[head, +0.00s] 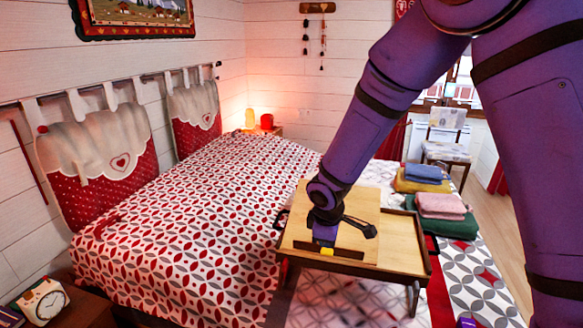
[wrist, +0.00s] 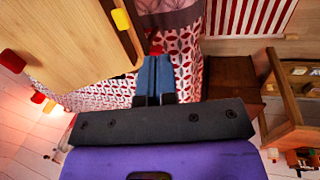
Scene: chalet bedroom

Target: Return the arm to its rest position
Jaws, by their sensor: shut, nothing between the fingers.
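My purple arm reaches down from the top right of the head view to my gripper (head: 325,236), which is in front of the raised board of a wooden bed tray (head: 404,240). In the wrist view my gripper (wrist: 155,62) has its two blue fingers side by side, shut with nothing between them. The tray's wooden board (wrist: 75,40) fills the upper left there, beside the fingers. I cannot tell whether the fingers touch the tray. A small yellow piece (head: 327,251) shows just below the fingers in the head view.
The tray stands on the patterned bed (head: 190,220). Folded blue (head: 424,173) and pink towels (head: 441,204) lie behind it to the right.

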